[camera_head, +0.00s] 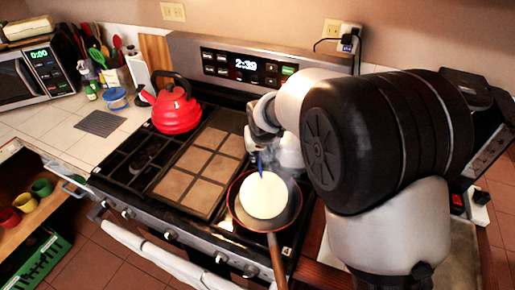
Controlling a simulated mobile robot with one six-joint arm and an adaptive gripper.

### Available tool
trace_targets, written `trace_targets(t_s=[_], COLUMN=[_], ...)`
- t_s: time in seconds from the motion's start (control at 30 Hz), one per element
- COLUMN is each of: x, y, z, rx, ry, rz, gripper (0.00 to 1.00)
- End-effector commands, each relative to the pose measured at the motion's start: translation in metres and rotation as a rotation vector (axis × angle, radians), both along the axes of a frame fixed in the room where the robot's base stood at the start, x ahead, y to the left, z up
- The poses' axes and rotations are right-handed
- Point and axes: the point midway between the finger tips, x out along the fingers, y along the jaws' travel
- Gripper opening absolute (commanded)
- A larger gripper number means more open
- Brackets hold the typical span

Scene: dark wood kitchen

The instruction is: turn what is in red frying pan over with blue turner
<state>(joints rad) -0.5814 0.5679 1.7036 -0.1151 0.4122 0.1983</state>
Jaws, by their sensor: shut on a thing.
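The red frying pan (239,217) sits on the right front part of the stove, its brown handle pointing toward me. A round, pale, flat food (264,197) lies in it, and light steam shows above the pan. My gripper (259,146) is over the back of the pan, partly hidden by my own arm. It is shut on the blue turner (260,163), which reaches down to the back edge of the food. The turner's lower end is too small to tell whether it is under or on the food.
A red kettle (176,111) stands at the back left of the stove. Tan tiles (198,178) cover the middle of the stove. A white towel (150,252) hangs at the front. A microwave (35,78) and utensils stand on the left counter.

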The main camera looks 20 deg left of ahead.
Motion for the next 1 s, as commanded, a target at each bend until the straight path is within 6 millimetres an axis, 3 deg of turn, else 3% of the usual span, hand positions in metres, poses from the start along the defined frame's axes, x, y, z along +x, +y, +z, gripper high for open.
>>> trace_targets(t_s=[0.3,1.0], x=[-0.023,-0.016], y=[-0.012,-0.008], z=[-0.001,0.059], rx=[0.0,0.001], ry=[-0.001,-0.002], rz=[0.001,0.0], gripper=[0.0,0.0])
